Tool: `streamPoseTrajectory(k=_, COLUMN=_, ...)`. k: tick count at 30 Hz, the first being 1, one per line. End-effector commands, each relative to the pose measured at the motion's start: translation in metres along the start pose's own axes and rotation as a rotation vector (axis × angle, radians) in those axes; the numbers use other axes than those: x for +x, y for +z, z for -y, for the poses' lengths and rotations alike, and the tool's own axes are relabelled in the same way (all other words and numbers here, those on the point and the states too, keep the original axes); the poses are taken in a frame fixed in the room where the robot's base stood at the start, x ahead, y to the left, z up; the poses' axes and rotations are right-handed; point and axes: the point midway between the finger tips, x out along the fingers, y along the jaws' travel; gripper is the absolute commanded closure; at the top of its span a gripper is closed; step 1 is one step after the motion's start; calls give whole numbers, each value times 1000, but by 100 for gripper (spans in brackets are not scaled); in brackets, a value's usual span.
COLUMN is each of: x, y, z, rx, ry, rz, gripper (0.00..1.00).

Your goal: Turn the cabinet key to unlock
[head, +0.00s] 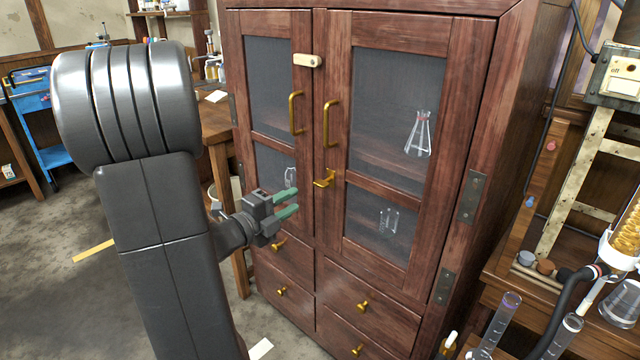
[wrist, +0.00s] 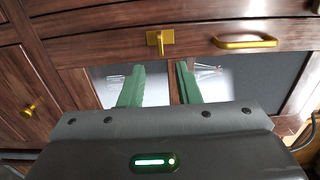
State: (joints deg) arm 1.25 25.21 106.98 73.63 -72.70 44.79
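The cabinet (head: 335,80) is reddish-brown wood with two glass-paned doors, both closed. The brass key (head: 324,178) sits on the right door near the door seam, below that door's handle. It also shows in the wrist view (wrist: 160,42), just beyond the fingertips. My gripper (head: 297,201) is in front of the doors, to the left of and slightly lower than the key in the head view. Its two green fingers are apart with nothing between them. In the wrist view the open fingers (wrist: 160,68) point towards the key, with a gap left to it.
Brass handles (head: 296,112) (head: 329,123) stick out above the key. Brass-knobbed drawers (head: 365,305) lie below. Glassware (head: 418,135) stands inside. A bench with tubes and a flask (head: 625,300) stands at right, a wooden table (head: 215,125) at left.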

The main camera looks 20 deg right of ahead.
Motion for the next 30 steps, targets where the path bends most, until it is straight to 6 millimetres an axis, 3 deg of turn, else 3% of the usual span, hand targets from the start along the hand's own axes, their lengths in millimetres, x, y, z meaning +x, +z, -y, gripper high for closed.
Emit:
streamPoseTrajectory(k=9, x=64, y=-1, z=0, rx=0, ry=-1, rz=-3, gripper=70)
streamPoseTrajectory(k=15, x=95, y=0, z=0, rx=-1, ry=0, rz=-2, gripper=70)
streamPoseTrajectory(k=21, x=108, y=0, z=0, rx=-2, ry=0, rz=1, gripper=70)
streamPoseTrajectory(k=29, x=109, y=1, z=0, rx=-2, ry=0, rz=2, gripper=70)
streamPoseTrajectory(k=30, x=109, y=1, z=0, rx=-2, ry=0, rz=2, gripper=74)
